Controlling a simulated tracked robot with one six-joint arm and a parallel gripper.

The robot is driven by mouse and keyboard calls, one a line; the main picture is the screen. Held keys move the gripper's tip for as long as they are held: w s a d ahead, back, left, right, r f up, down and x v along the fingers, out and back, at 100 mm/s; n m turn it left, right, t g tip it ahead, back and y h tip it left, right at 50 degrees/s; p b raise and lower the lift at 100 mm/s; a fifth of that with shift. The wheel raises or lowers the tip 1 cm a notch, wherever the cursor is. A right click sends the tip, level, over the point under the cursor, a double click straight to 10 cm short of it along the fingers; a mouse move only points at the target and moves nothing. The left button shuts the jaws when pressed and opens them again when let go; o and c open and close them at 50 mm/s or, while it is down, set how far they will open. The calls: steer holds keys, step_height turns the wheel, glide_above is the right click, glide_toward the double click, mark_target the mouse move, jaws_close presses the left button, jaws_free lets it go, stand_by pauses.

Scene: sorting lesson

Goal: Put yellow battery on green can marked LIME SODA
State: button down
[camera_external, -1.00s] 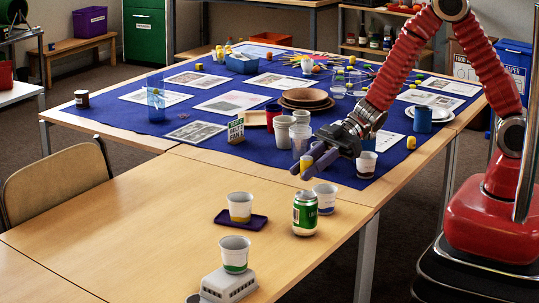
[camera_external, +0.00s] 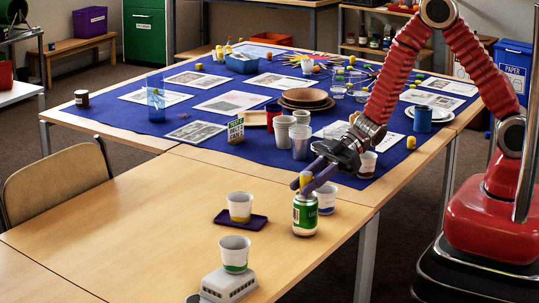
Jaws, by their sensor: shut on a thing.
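The green can marked LIME SODA (camera_external: 305,216) stands upright near the right edge of the bare wooden table. My gripper (camera_external: 307,186) is right above the can's top, pointing down and to the left. It is shut on the yellow battery (camera_external: 305,180), which shows between the fingers over the can. The fingers hide part of the battery and the can's rim. I cannot tell whether the battery touches the can top.
A white cup (camera_external: 325,198) stands close behind the can on the right. Another cup (camera_external: 240,207) sits on a purple tray (camera_external: 254,222) to the left. A third cup (camera_external: 234,253) stands on a grey device (camera_external: 229,285) in front. The table's left part is clear.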

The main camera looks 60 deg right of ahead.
steer(key=shift+f, duration=0.1)
steer(key=c, duration=1.4)
jaws_free()
steer(key=shift+c, duration=0.2)
steer(key=shift+s+d+r, duration=0.1)
steer(key=shift+d+r, duration=0.3)
steer(key=shift+d, duration=0.15)
steer(key=v, duration=1)
steer(key=shift+s+d, duration=0.15)
steer(key=shift+d, duration=0.15)
steer(key=shift+r, duration=0.2)
